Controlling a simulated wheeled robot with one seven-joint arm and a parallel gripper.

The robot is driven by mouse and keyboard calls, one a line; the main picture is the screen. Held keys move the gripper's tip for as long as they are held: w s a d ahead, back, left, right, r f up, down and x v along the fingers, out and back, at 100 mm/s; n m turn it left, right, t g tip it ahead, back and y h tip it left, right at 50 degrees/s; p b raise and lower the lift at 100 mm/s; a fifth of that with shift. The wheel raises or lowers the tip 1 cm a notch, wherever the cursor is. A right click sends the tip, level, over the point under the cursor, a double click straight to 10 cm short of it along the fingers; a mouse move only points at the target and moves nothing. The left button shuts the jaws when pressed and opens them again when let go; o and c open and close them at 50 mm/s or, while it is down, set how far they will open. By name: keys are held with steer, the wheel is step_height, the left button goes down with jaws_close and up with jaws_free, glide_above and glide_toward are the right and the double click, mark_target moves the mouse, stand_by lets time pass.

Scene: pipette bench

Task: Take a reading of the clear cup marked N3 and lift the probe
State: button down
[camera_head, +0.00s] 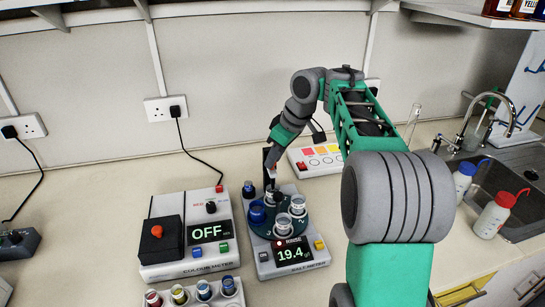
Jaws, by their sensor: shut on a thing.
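The salt meter (292,262) stands on the bench, its display reading 19.4 with an unclear unit. On its dark teal round plate (262,232) stand several small cups, some clear and some blue. A clear cup (297,206) is at the right and another clear cup (283,224) at the front. A third clear cup (270,197) is at the back, below my gripper. I cannot read which is marked N3. My gripper (270,168) points down over this back cup, shut on a slim probe whose shape is mostly hidden. Whether the probe tip is inside the cup is unclear.
The colour meter (190,236), showing OFF, stands left, with a rack of coloured vials (194,293) in front. A white box with coloured pads (318,160) stands behind. A sink (495,180) and two wash bottles (495,215) are right. My arm hides the bench's middle right.

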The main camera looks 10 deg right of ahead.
step_height(320, 180, up, 3)
steer(key=shift+r+p, duration=0.15)
steer(key=shift+p, duration=0.8)
steer(key=shift+w, duration=0.1)
steer(key=c, duration=1.6)
jaws_free()
steer(key=shift+o, duration=0.6)
steer(key=p+v, duration=0.3)
steer(key=v, duration=0.4)
steer(key=shift+r, duration=0.25)
steer(key=shift+s, duration=0.25)
